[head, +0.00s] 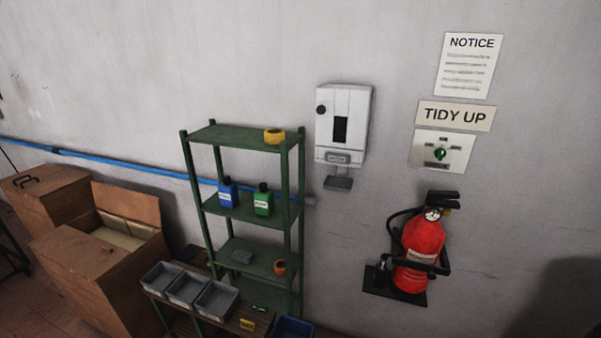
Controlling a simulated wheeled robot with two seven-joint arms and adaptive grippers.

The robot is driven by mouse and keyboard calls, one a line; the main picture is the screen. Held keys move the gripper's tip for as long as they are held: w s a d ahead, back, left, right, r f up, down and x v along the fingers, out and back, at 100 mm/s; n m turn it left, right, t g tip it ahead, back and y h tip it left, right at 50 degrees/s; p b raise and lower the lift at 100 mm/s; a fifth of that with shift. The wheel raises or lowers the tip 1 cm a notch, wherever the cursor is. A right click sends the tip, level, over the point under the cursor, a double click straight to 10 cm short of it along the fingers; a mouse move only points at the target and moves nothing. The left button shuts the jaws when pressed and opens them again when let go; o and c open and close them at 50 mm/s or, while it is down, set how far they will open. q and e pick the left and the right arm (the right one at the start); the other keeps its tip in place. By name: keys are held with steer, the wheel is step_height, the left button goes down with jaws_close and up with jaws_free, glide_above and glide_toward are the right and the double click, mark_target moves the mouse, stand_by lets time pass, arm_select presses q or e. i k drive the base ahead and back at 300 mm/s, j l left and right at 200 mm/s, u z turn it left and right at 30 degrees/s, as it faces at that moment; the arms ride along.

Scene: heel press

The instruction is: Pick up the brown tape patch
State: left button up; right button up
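I cannot make out a brown tape patch in the head view. A yellow ring, like a tape roll (274,135), lies on the top board of the green shelf (228,139). A smaller orange ring (280,267) is on a lower board of the same shelf. Neither of my grippers is in view.
Grey bins (187,289) stand on a low bench in front of the shelf, with a blue bin (293,327) at the bottom edge. Wooden boxes (90,275) are at left. A white dispenser (342,125), signs and a red extinguisher (420,252) are on the wall.

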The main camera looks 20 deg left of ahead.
mark_target(202, 254)
steer(key=k+j+u, duration=0.1)
steer(key=u, duration=1.35)
steer(key=i+j, duration=0.2)
steer(key=j, duration=0.15)
steer(key=i+j+z, duration=0.1)
steer(key=j, duration=0.25)
steer(key=i+j, duration=0.25)
steer(key=i+j+z, duration=0.1)
steer(key=j, duration=0.35)
steer(key=i+j, duration=0.2)
steer(key=j, duration=0.2)
steer(key=i+j+z, duration=0.1)
steer(key=j, duration=0.25)
steer(key=i+j, duration=0.2)
steer(key=j, duration=0.2)
steer(key=i+j+z, duration=0.1)
steer(key=j, duration=0.25)
steer(key=i, duration=0.05)
